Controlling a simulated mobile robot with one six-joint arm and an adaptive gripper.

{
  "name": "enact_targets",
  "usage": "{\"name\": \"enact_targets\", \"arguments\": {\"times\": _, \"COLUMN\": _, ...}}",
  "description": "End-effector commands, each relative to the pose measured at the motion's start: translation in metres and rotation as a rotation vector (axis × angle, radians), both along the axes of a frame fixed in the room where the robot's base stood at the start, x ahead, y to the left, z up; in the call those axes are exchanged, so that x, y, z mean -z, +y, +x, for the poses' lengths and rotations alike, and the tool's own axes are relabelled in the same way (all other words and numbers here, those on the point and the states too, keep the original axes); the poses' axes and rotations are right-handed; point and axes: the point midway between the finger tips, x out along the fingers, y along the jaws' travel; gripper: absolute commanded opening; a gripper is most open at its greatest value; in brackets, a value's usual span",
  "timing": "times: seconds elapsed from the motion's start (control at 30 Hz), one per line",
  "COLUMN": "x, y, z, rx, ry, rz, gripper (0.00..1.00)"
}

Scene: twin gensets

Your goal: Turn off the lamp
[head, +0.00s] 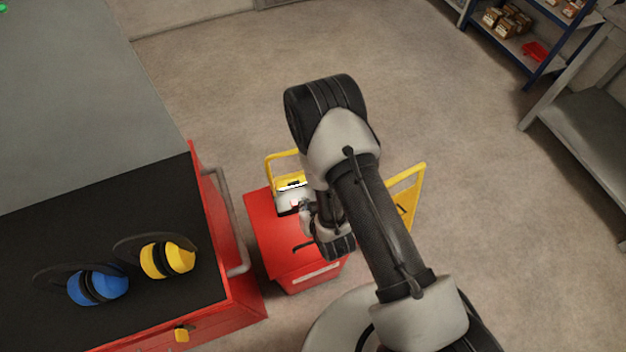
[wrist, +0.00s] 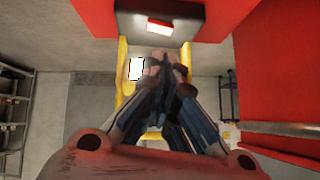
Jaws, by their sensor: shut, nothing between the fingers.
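A small yellow-framed unit with a bright white strip (head: 291,186), which looks like the lamp, stands on the red box in the head view. A small red spot shows on its pale front. My gripper (head: 304,206) is right beside that front; I cannot tell whether it touches. In the wrist view my gripper (wrist: 161,62) is shut and empty, between yellow bars. A bright white patch (wrist: 137,68) lies just left of the fingers. Above them a dark panel carries a lit red-and-white piece (wrist: 158,26); I cannot tell whether it is a switch.
The red box (head: 280,245) stands between a red workbench (head: 238,305) on the left and my arm. Blue (head: 98,287) and yellow (head: 168,260) ear defenders lie on the bench.

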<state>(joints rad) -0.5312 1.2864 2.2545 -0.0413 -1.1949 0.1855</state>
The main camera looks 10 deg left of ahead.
Motion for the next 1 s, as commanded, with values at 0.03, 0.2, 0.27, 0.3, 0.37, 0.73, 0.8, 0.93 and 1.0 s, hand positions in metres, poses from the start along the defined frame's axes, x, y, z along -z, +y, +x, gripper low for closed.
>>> {"name": "enact_targets", "arguments": {"times": 0.03, "x": 0.000, "y": 0.003, "z": -0.007, "rx": -0.011, "ry": 0.002, "rz": 0.004, "gripper": 0.00}}
{"name": "enact_targets", "arguments": {"times": 0.2, "x": -0.002, "y": 0.004, "z": -0.011, "rx": -0.017, "ry": 0.003, "rz": 0.008, "gripper": 0.00}}
{"name": "enact_targets", "arguments": {"times": 0.27, "x": -0.002, "y": 0.004, "z": -0.010, "rx": -0.017, "ry": 0.003, "rz": 0.008, "gripper": 0.00}}
{"name": "enact_targets", "arguments": {"times": 0.3, "x": -0.002, "y": 0.004, "z": -0.010, "rx": -0.016, "ry": 0.003, "rz": 0.007, "gripper": 0.00}}
{"name": "enact_targets", "arguments": {"times": 0.37, "x": -0.002, "y": 0.004, "z": -0.010, "rx": -0.016, "ry": 0.003, "rz": 0.007, "gripper": 0.00}}
{"name": "enact_targets", "arguments": {"times": 0.73, "x": 0.029, "y": 0.021, "z": 0.015, "rx": -0.016, "ry": -0.001, "rz": 0.009, "gripper": 0.00}}
{"name": "enact_targets", "arguments": {"times": 0.8, "x": 0.039, "y": 0.027, "z": 0.023, "rx": -0.016, "ry": 0.000, "rz": 0.009, "gripper": 0.00}}
{"name": "enact_targets", "arguments": {"times": 0.93, "x": 0.054, "y": 0.036, "z": 0.035, "rx": -0.016, "ry": 0.001, "rz": 0.008, "gripper": 0.00}}
{"name": "enact_targets", "arguments": {"times": 1.0, "x": 0.060, "y": 0.039, "z": 0.041, "rx": -0.016, "ry": 0.001, "rz": 0.008, "gripper": 0.00}}
